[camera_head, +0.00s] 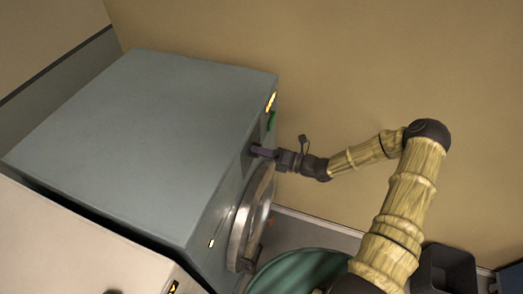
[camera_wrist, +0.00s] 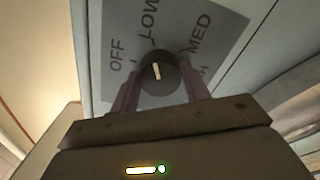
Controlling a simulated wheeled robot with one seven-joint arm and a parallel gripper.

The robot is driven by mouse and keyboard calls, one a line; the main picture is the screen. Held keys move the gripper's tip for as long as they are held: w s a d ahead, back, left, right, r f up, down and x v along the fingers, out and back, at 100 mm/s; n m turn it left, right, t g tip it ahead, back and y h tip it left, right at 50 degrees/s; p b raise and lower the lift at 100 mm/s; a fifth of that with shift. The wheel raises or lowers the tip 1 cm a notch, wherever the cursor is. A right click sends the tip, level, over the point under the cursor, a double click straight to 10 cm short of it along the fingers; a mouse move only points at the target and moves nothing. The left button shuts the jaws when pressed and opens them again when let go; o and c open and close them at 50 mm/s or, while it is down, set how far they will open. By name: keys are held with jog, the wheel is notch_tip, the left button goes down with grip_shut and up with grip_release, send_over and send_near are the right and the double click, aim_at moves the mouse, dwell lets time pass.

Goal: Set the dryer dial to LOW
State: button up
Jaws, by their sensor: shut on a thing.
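The dryer (camera_head: 140,130) is a blue-grey box, its front facing right in the head view. My gripper (camera_head: 259,151) reaches its front panel from the right. In the wrist view a dark round dial (camera_wrist: 158,76) sits between the two fingers of my gripper (camera_wrist: 159,92), which is shut on it. The grey label plate (camera_wrist: 222,18) reads OFF, LOW and MED, with a partly hidden label at the right. The dial's pale mark runs nearly upright, its upper end leaning toward the LOW line. I cannot tell which end points. In the head view the dial is hidden.
A round metal door ring (camera_head: 243,222) is on the dryer front below my gripper. A pale machine (camera_head: 80,245) stands beside the dryer. A green round basket (camera_head: 300,272) and a dark bin (camera_head: 447,268) stand on the floor. The wall at the right is bare.

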dwell(0.3)
jog(key=o, duration=1)
jog(key=shift+d, duration=0.1)
jog(key=b+v, duration=0.6)
jog(key=v, duration=1.1)
jog(key=shift+d, duration=0.1)
jog(key=shift+s, duration=0.1)
